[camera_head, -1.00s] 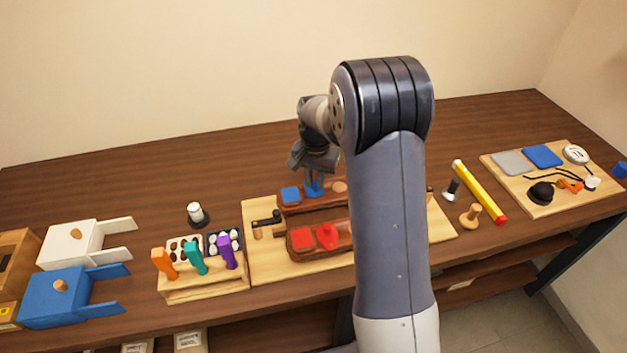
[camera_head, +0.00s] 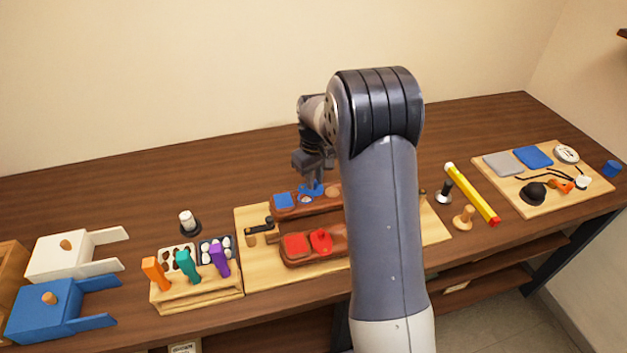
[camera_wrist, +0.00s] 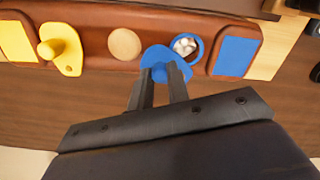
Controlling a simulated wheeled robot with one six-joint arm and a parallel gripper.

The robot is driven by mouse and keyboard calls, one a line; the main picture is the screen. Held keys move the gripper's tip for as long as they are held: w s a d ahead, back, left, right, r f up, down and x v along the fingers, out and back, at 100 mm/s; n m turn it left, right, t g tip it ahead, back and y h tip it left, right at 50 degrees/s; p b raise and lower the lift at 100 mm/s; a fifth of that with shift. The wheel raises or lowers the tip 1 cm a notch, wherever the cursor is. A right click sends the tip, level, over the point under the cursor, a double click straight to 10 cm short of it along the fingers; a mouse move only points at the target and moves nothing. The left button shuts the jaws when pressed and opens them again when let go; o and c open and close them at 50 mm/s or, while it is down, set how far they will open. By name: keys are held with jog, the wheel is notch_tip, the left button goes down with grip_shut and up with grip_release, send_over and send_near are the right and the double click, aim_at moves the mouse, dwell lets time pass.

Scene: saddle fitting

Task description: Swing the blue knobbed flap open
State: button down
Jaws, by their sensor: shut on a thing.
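The blue knobbed flap (camera_wrist: 157,56) is on the rear dark red wooden bar (camera_wrist: 95,18). It is swung partly aside. Beside it in the wrist view, a round blue-rimmed recess (camera_wrist: 186,46) shows with whitish pieces inside. My gripper (camera_wrist: 161,72) is shut on the flap's knob, which the fingers mostly hide. In the head view the flap (camera_head: 312,189) shows just below my gripper (camera_head: 313,178). A blue square (camera_wrist: 236,57) lies on one side of the recess, and a plain wooden disc (camera_wrist: 124,44) on the other.
A yellow knobbed flap (camera_wrist: 66,52) is on the same bar. A front bar carries a red knobbed flap (camera_head: 320,242) and a red square (camera_head: 296,244). A rack with coloured handles (camera_head: 195,292) stands left. My arm hides the board's right part.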

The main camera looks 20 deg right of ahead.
jog(key=n, duration=0.1)
jog(key=w+n, duration=0.1)
jog(key=n, duration=0.1)
jog(key=shift+d+n, duration=0.15)
jog(key=shift+n, duration=0.15)
jog(key=shift+w+r+n, duration=0.1)
jog(key=shift+w+n, duration=0.2)
jog(key=shift+n, duration=0.65)
jog(key=shift+w+n, duration=0.3)
jog(key=shift+n, duration=0.65)
jog(key=c, duration=1.3)
grip_release()
jog(key=shift+c, duration=0.2)
notch_tip(320, 180, up, 11)
jog(key=shift+b, duration=0.45)
jog(key=shift+f, duration=0.25)
notch_tip(320, 180, down, 11)
jog(key=shift+r+p, duration=0.1)
jog(key=shift+p, duration=0.5)
